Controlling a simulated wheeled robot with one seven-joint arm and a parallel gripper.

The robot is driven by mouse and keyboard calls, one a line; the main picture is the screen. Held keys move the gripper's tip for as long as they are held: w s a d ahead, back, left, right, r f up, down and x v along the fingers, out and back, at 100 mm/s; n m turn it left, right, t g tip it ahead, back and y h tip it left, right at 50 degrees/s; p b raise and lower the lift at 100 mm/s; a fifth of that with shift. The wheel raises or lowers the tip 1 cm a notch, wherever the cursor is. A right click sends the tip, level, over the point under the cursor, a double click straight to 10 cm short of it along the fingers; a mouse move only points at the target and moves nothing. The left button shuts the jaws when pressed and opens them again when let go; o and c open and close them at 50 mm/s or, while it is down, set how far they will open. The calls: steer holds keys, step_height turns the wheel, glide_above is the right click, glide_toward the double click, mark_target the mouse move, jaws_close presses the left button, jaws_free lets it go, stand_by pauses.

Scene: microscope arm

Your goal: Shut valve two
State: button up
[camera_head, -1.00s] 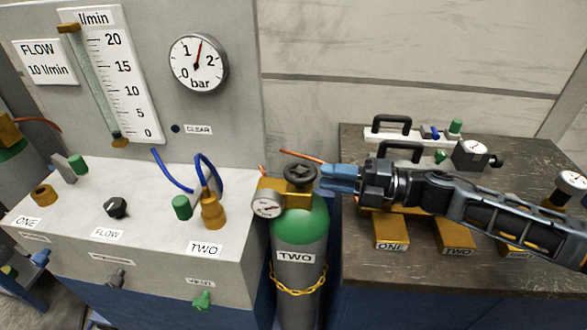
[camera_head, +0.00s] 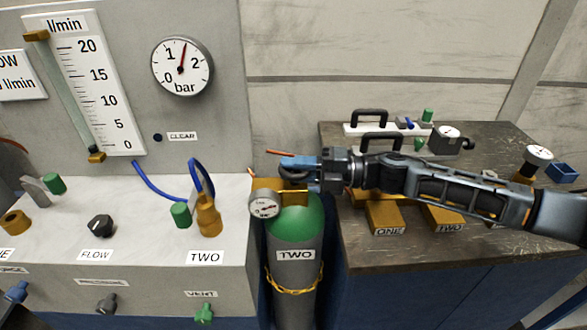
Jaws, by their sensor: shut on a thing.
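Gas cylinder TWO (camera_head: 295,222), grey with a green shoulder, stands upright between the panel bench and the table, with a yellow chain around it. Its brass valve body (camera_head: 293,198) is on top, with a small round gauge (camera_head: 264,205) on the left side. My gripper (camera_head: 292,164), with blue fingers, reaches in from the right and is shut at the top of this valve. The black handwheel is hidden behind the fingers, so its turn position cannot be seen. The grip appears to be on that handwheel.
A brass fitting labelled TWO (camera_head: 208,215) with a blue hose stands on the bench. The table (camera_head: 480,210) at right holds brass blocks, handled items and gauges below and behind my arm.

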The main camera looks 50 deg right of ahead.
jaws_close()
